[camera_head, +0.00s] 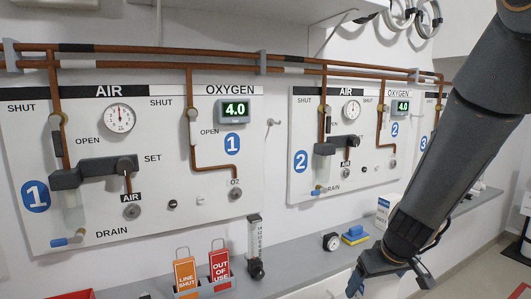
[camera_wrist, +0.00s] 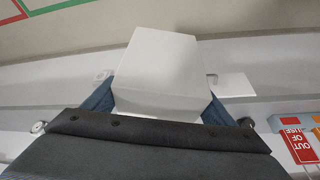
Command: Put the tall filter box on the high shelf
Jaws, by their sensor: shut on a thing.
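My gripper (camera_head: 388,282) is low at the right in the head view, pointing down in front of the grey counter. In the wrist view its blue fingers (camera_wrist: 162,105) are on both sides of a plain white box (camera_wrist: 165,65), and they are shut on it. In the head view only a pale patch shows between the fingers, and the rest of the held box is out of frame. Another white box with a blue label (camera_head: 383,211) stands on the counter behind my arm, partly covered. A white high shelf (camera_head: 290,10) is on the wall at the top.
Coiled hoses (camera_head: 415,15) hang at the upper right.

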